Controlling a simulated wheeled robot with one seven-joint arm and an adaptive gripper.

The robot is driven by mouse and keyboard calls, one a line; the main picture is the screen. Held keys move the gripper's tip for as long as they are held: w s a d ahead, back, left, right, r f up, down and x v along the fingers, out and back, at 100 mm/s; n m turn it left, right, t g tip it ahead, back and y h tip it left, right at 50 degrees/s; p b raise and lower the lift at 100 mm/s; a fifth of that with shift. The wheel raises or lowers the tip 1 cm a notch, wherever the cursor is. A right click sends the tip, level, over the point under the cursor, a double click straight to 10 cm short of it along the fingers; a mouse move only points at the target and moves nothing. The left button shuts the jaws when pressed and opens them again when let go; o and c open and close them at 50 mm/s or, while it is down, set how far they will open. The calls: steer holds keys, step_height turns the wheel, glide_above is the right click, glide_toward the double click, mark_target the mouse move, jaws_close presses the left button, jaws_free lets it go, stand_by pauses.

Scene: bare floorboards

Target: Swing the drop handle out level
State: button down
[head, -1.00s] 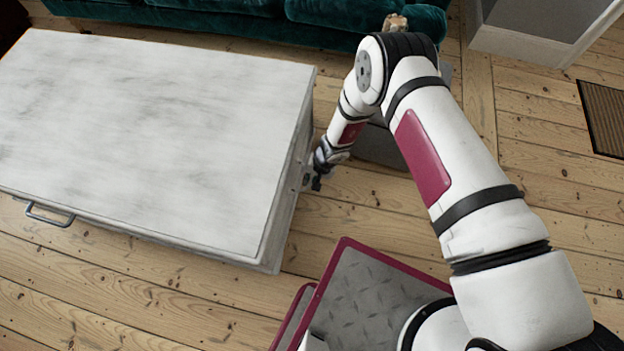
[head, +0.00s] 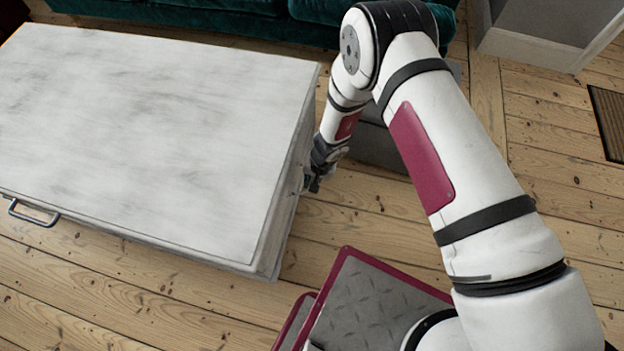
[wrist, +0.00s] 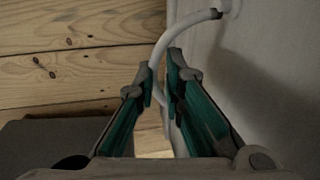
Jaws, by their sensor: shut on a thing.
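The drop handle (wrist: 186,33) is a pale curved bar in the wrist view. It runs from a mount on the pale side of the chest, curves toward the left and down, and passes between my fingertips. My gripper (wrist: 167,78) is shut on this bar, and its green-lined fingers sit on either side of it. In the head view, my gripper (head: 312,181) is close against the right end of the white chest (head: 160,130). There, the handle is too small and hidden by my gripper to make out. Its far mount is hidden in the wrist view.
Another handle (head: 33,213), bluish grey, is on the chest's front side. A dark green sofa (head: 210,8) stands behind. A grey block (head: 378,145) stands beyond my wrist.

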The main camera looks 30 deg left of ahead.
steer(key=shift+w+d, duration=0.15)
steer(key=shift+d, duration=0.25)
steer(key=c, duration=1.8)
jaws_free()
steer(key=shift+o, duration=0.2)
steer(key=shift+a, duration=0.1)
steer(key=shift+r, duration=0.1)
step_height(320, 180, up, 12)
steer(key=d, duration=0.2)
steer(key=shift+w+f, duration=0.2)
steer(key=shift+d, duration=0.1)
